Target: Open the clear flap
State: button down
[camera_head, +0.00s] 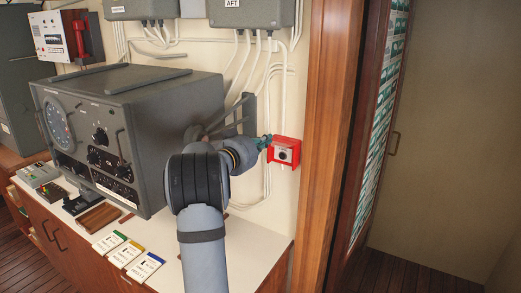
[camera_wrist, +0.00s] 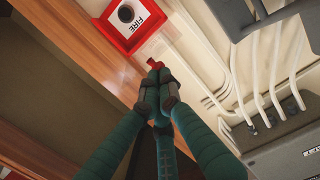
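The red fire call box (camera_head: 285,151) is on the cream wall beside the wooden door post. It has a white face and a dark round button, and it also shows at the top of the wrist view (camera_wrist: 127,17), with the word FIRE readable. A small red piece (camera_wrist: 154,62) shows right at the fingertips. I cannot tell whether they hold it.
A large grey console (camera_head: 130,130) stands on the counter left of my arm. White cables (camera_head: 278,75) run down the wall close to the box. Coloured cards (camera_head: 128,255) lie on the counter. The wooden door post (camera_head: 325,130) is just right of the box.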

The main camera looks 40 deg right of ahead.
jog(key=shift+s+d+r+p, duration=0.2)
jog(key=shift+d+r+p, duration=0.15)
jog(key=shift+d+r, duration=0.25)
jog(key=c, duration=2.4)
grip_release()
jog(key=shift+c, duration=0.2)
jog(key=shift+o, duration=1.3)
jog(key=o, duration=0.5)
jog(key=shift+w+d+f, duration=0.35)
jog(key=shift+d, duration=0.15)
jog(key=shift+w+d+f, duration=0.3)
jog(key=shift+d+f, duration=0.05)
jog(key=shift+d, duration=0.15)
jog(key=shift+a, duration=0.15)
jog(key=shift+w+a, duration=0.1)
jog(key=shift+a, duration=0.05)
jog(key=shift+a, duration=0.4)
jog(key=v, duration=1.1)
jog(key=shift+s+r, duration=0.2)
